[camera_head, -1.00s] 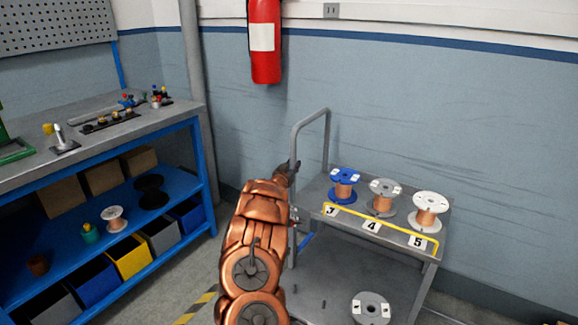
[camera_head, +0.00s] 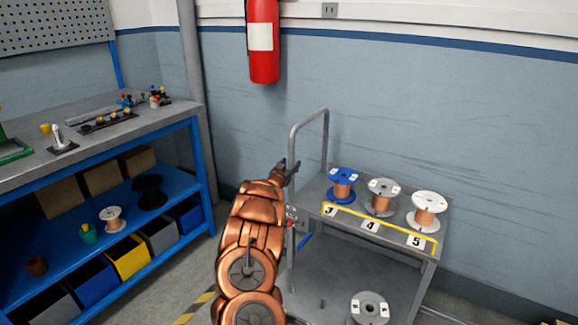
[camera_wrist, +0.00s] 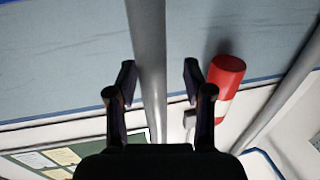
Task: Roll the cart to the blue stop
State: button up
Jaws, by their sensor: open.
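The grey cart (camera_head: 345,226) stands against the wall at the right in the head view, its tubular handle (camera_head: 326,130) rising at its left end. My gripper (camera_head: 288,165) is at the left upright of this handle. In the wrist view, the handle bar (camera_wrist: 149,70) runs between the two dark fingers of my open gripper (camera_wrist: 160,82), with gaps on both sides. A small blue piece (camera_head: 304,241) shows low behind the handle; I cannot tell whether it is the blue stop.
Blue (camera_head: 343,183), grey (camera_head: 381,196) and white (camera_head: 427,209) spools stand on the cart top; another spool (camera_head: 370,308) is on its lower shelf. A blue workbench (camera_head: 207,180) stands left. A red fire extinguisher (camera_head: 263,40) hangs on the wall. Some floor shows between bench and cart.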

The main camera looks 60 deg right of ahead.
jog(key=v, duration=1.2)
dwell(0.4)
jog(key=shift+a, duration=0.1)
dwell(0.4)
